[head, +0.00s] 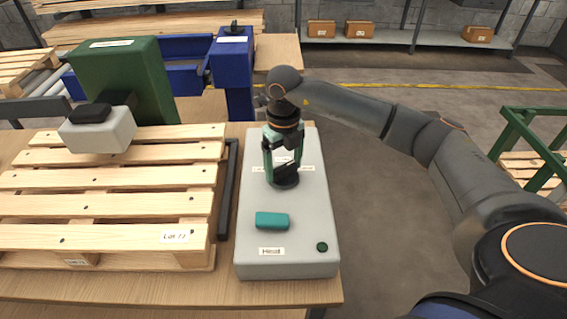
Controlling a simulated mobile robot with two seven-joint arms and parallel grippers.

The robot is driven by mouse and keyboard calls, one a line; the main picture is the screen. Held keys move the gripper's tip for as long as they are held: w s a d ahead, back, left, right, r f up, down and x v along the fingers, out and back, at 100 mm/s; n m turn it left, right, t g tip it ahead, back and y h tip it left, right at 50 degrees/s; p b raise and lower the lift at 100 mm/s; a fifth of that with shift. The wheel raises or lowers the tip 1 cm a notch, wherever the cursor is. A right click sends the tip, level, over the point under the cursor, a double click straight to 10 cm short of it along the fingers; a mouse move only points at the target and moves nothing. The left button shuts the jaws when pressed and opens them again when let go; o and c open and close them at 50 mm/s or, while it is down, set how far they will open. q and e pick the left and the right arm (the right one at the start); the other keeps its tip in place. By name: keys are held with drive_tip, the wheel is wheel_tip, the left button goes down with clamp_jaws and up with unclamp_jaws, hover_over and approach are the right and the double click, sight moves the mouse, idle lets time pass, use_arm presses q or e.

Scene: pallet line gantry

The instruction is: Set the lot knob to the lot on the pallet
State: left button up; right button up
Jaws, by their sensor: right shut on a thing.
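A grey control box (255,190) stands on the table to the right of the pallet. The black lot knob (286,180) is on its upper part, with my right gripper (284,170) over it and its fingers shut on it from above. Labels behind the gripper are partly covered, so I cannot read the knob's setting. The wooden pallet (110,205) lies on the left and carries a white lot label (175,236) that seems to read "Lot 77"; the last digit is hard to read. My left gripper is not in view.
The box also has a teal lever or bar (272,221), a "Head" label (272,252) and a dark green button (322,247). A green post with a grey head (97,130) overhangs the pallet's back. A black bar (228,190) stands between pallet and box.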

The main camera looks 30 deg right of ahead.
sight(284, 166)
drive_tip(key=shift+w+m, duration=0.1)
drive_tip(key=shift+m, duration=0.4)
drive_tip(key=o, duration=1.1)
drive_tip(key=shift+o, duration=0.2)
wheel_tip(284, 166, up, 13)
drive_tip(key=shift+f, duration=0.2)
